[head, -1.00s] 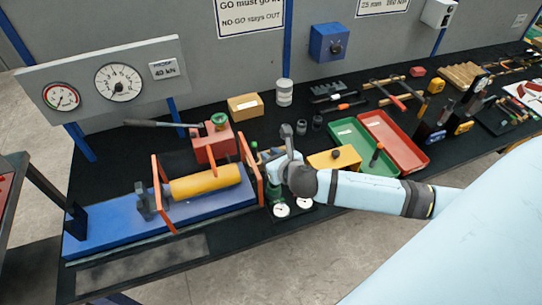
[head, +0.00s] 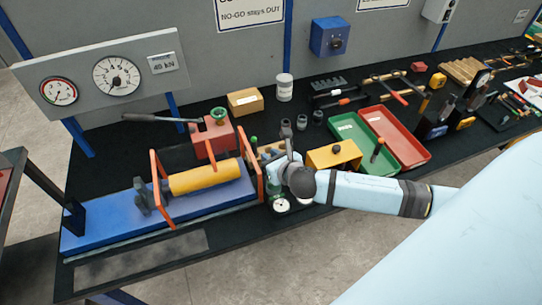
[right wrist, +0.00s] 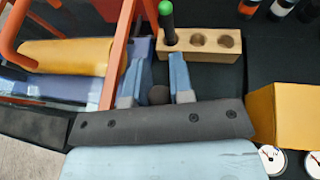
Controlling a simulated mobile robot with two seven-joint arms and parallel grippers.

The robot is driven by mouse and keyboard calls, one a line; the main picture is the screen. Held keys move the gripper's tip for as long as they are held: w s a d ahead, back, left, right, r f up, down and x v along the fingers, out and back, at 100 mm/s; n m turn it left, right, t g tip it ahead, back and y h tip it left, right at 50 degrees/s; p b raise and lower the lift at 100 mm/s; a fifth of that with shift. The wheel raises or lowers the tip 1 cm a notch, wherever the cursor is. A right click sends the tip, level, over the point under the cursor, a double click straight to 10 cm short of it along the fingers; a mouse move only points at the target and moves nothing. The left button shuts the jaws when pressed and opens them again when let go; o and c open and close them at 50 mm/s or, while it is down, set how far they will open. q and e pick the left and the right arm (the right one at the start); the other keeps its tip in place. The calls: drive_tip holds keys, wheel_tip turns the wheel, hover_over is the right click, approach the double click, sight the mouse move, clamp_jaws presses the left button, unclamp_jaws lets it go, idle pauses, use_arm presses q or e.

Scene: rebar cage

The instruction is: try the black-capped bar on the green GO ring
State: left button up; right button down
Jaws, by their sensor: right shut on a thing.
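My right gripper (right wrist: 156,84) is shut on a dark round-topped piece (right wrist: 158,95), which looks like the black-capped bar's cap. The rest of that bar is hidden behind my wrist. In the head view my right gripper (head: 268,160) is just right of the orange-framed press, mostly covered by my wrist. A green piece (head: 273,187) shows below it; I cannot tell whether it is the GO ring. A wooden block (right wrist: 215,45) stands beyond the fingers. A green-capped bar (right wrist: 168,22) is upright in its left hole; its other two visible holes are empty. My left gripper is not in view.
The orange-framed press with a yellow cylinder (head: 205,177) stands close on the left. A yellow block (head: 322,160) is close on the right. A dial gauge (head: 281,205) sits below my wrist. Green (head: 345,130) and red (head: 400,145) trays lie further right.

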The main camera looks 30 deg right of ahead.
drive_tip(key=shift+f+b, duration=0.8)
drive_tip(key=shift+f, duration=1)
drive_tip(key=c, duration=0.9)
unclamp_jaws()
drive_tip(key=b+v, duration=0.1)
drive_tip(key=v, duration=1.3)
drive_tip(key=shift+w+a+r+b, duration=0.1)
drive_tip(key=shift+b, duration=0.25)
drive_tip(key=shift+s+a+f+m+g+y, duration=0.55)
drive_tip(key=shift+s+a+f+m, duration=1.2)
drive_tip(key=shift+m, duration=3.7)
drive_tip(key=shift+s+a+f+m+g+y, duration=0.5)
drive_tip(key=shift+a+f+m, duration=1.4)
drive_tip(key=shift+f+m, duration=2.65)
drive_tip(key=shift+s+a+f+m+g+y, duration=0.25)
drive_tip(key=shift+s+a+f+m+y, duration=0.95)
drive_tip(key=shift+m, duration=5.1)
